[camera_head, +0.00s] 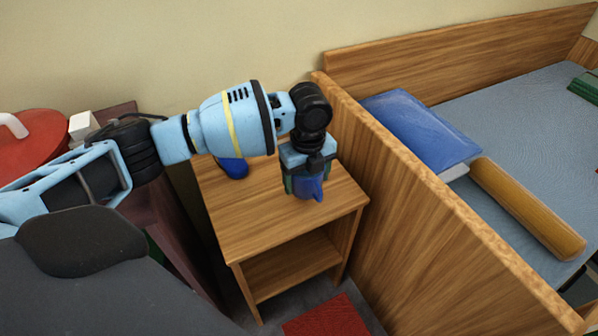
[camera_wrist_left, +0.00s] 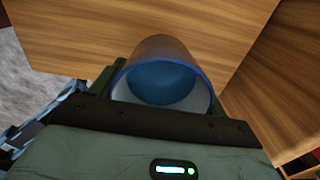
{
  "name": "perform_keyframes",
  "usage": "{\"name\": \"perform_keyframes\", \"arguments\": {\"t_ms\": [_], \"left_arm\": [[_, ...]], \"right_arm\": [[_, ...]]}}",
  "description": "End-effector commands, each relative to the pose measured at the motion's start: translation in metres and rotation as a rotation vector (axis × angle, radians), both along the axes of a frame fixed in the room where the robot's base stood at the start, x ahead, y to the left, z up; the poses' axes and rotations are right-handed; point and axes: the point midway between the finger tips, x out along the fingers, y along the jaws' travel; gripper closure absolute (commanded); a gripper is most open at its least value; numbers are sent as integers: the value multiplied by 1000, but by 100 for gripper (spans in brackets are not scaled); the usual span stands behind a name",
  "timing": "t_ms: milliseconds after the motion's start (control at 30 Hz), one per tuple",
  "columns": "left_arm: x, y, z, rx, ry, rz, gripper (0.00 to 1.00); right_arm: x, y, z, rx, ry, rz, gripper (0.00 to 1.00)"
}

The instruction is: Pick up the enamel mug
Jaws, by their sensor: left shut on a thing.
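The enamel mug (camera_head: 309,188) is blue outside and stands at the small wooden nightstand's top, under my left gripper (camera_head: 304,180). In the left wrist view the mug (camera_wrist_left: 162,75) shows its open rim, a pale inner wall and a blue inside bottom. My left gripper (camera_wrist_left: 160,100) is shut on the mug, with a dark green finger at its side. I cannot tell whether the mug still touches the nightstand top. My right gripper is not in view.
The nightstand (camera_head: 250,215) also bears a blue object (camera_head: 233,168), partly hidden behind my arm. A wooden bed side panel (camera_head: 420,210) rises close on the right. A red mat (camera_head: 327,318) lies on the floor. A red round thing (camera_head: 30,140) is at the far left.

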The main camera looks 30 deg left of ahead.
Motion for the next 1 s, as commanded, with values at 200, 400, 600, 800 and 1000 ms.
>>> {"name": "perform_keyframes", "arguments": {"t_ms": [200, 400, 600, 800, 1000], "left_arm": [[-6, -28, 4, -3, -2, -4, 57], [-11, -51, 6, -3, -1, -4, 57], [-16, -74, 8, -2, -2, -4, 57], [-21, -94, 10, -1, 0, -3, 57], [-24, -109, 11, -2, -1, -3, 57]], "right_arm": [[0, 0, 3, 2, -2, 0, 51], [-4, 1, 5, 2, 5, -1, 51], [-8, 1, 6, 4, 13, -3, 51], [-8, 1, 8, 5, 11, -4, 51], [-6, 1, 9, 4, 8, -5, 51]]}}
